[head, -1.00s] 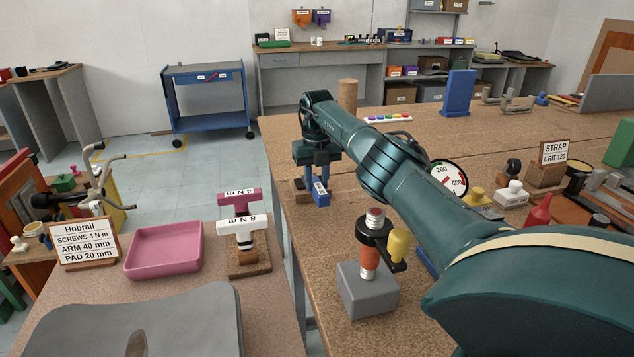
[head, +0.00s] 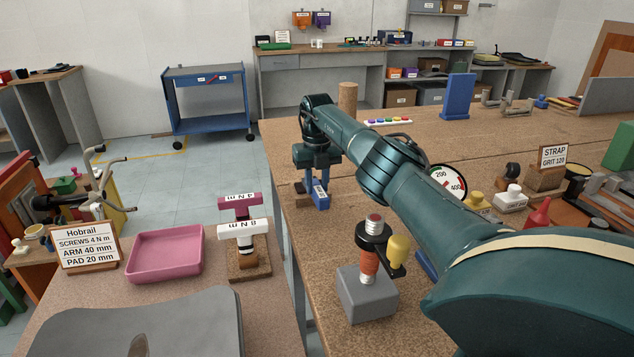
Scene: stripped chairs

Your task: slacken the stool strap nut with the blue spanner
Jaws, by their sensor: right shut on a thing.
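My right arm reaches from the lower right out over the wooden bench. Its gripper (head: 319,176) points down near the bench's left edge, shut on a blue piece (head: 320,195) with a white label. This piece looks like the blue spanner; its jaw end is too small to make out. A small brown wooden block lies close beside it, and I cannot tell whether they touch. I cannot pick out the stool strap nut. My left gripper is not in view.
A grey block (head: 367,297) with an orange post and yellow knob stands under my right arm. On the left bench are a pink tray (head: 165,254), a Hobrail sign (head: 77,246) and two torque handles (head: 242,229). A STRAP sign (head: 553,156) stands at right.

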